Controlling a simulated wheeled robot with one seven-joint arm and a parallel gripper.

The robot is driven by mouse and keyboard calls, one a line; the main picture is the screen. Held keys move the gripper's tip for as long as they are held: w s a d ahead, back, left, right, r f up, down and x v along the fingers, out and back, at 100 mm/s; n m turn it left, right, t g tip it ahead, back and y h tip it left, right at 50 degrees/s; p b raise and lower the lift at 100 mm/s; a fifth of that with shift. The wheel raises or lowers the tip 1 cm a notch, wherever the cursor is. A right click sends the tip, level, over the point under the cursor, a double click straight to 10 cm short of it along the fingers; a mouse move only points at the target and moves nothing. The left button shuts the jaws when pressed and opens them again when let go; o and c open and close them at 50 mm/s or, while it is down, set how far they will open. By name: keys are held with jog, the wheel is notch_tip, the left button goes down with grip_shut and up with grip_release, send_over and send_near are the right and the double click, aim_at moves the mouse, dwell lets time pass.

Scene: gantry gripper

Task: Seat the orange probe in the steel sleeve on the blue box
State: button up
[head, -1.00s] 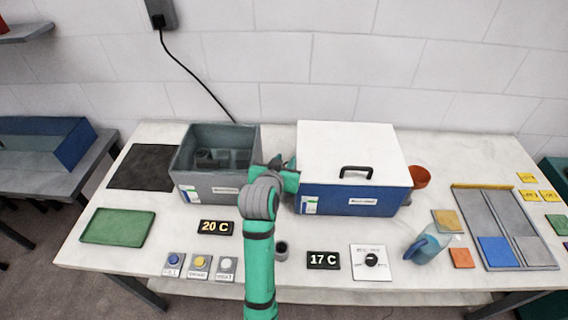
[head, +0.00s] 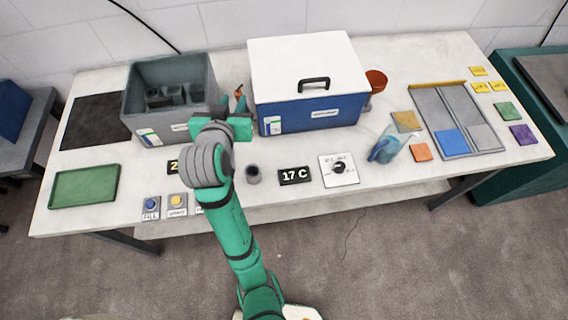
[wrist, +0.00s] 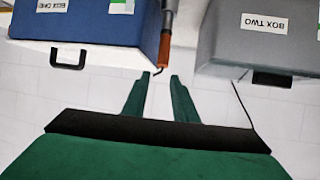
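The orange probe (head: 239,91) stands at the left side of the blue box (head: 310,112), in the gap between the two boxes. In the wrist view, which is upside down, the orange probe (wrist: 163,50) joins a grey metal tube (wrist: 169,16) beside the blue box (wrist: 85,22). I cannot tell the sleeve from the probe's own shaft, nor how deep the probe sits. My gripper (wrist: 161,76) is open, its green fingers apart with nothing gripped between them. The probe's orange end and a short dark cable lie just beyond the fingertips.
The grey open box (head: 165,130) with dark items inside stands left of the gap. A white lid with a black handle (head: 314,83) covers the blue box.

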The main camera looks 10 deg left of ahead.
jog(key=s+d+f, duration=0.3)
jog(key=d+f, duration=0.1)
jog(key=f, duration=0.1)
jog(key=s+d+f+n, duration=0.1)
jog(key=s+d+f, duration=0.3)
jog(key=f, duration=0.2)
jog(key=s+d+f+n+t, duration=0.1)
jog(key=s+d+f, duration=0.2)
jog(key=f, duration=0.2)
jog(key=shift+s+d+f, duration=0.2)
jog(key=shift+s+d, duration=0.05)
jog(key=shift+d, duration=0.15)
jog(key=s+d+m, duration=0.1)
jog(key=s+d, duration=0.2)
jog(key=s, duration=0.9)
jog(key=s+d+m+t+h, duration=0.1)
jog(key=s+d+m, duration=0.1)
jog(key=s, duration=1)
jog(key=shift+d, duration=0.85)
jog(key=shift+o, duration=0.3)
jog(key=shift+w+f, duration=0.1)
